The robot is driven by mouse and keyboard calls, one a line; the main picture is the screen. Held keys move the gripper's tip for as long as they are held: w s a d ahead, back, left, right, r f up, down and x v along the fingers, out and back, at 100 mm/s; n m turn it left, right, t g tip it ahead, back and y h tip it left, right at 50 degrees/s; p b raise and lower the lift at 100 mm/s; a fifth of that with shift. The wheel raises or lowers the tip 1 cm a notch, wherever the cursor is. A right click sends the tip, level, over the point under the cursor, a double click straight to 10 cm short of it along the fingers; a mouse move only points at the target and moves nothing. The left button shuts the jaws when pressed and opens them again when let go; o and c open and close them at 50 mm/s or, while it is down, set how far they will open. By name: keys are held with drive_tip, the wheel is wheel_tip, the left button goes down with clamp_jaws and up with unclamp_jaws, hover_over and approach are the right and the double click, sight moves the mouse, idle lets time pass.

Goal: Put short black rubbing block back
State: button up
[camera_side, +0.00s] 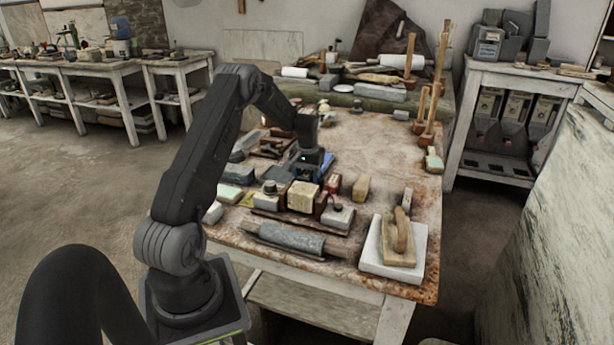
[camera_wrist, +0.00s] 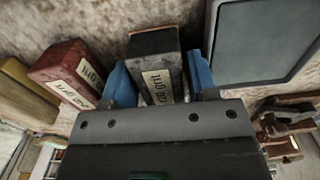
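The short black rubbing block (camera_wrist: 153,50) stands between my gripper's two blue fingers in the wrist view, with a pale grit label on the side facing me. My gripper (camera_wrist: 160,85) has a finger close against each side of it, with no clear gap, and appears shut on it. In the side view my gripper (camera_side: 310,160) is low over the middle of the worktable (camera_side: 370,140). The block is not clearly visible there, and I cannot tell whether it touches the table.
A red labelled block (camera_wrist: 68,72) stands just left of my gripper, with a yellowish block (camera_wrist: 25,85) beyond it. A dark grey panel with a paler rim (camera_wrist: 262,40) lies to the right. A wooden float (camera_side: 400,240) rests on a white slab (camera_side: 378,262) at the table's front right.

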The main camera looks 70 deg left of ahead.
sight(307, 174)
wheel_tip(307, 174, up, 11)
drive_tip(key=s+d+r+m+t+y, duration=0.1)
drive_tip(key=d+r+m, duration=0.1)
drive_tip(key=d+r, duration=0.7)
drive_tip(key=s+d+r+m+t, duration=0.15)
drive_tip(key=d+r, duration=0.35)
drive_tip(key=d, duration=0.8)
drive_tip(key=s+d+f+m+t+h, duration=0.1)
drive_tip(key=s+d+m+t, duration=0.2)
drive_tip(key=s+d, duration=1.3)
drive_tip(key=shift+s+d+m, duration=0.3)
drive_tip(key=shift+d+m, duration=0.35)
drive_tip(key=shift+m, duration=0.6)
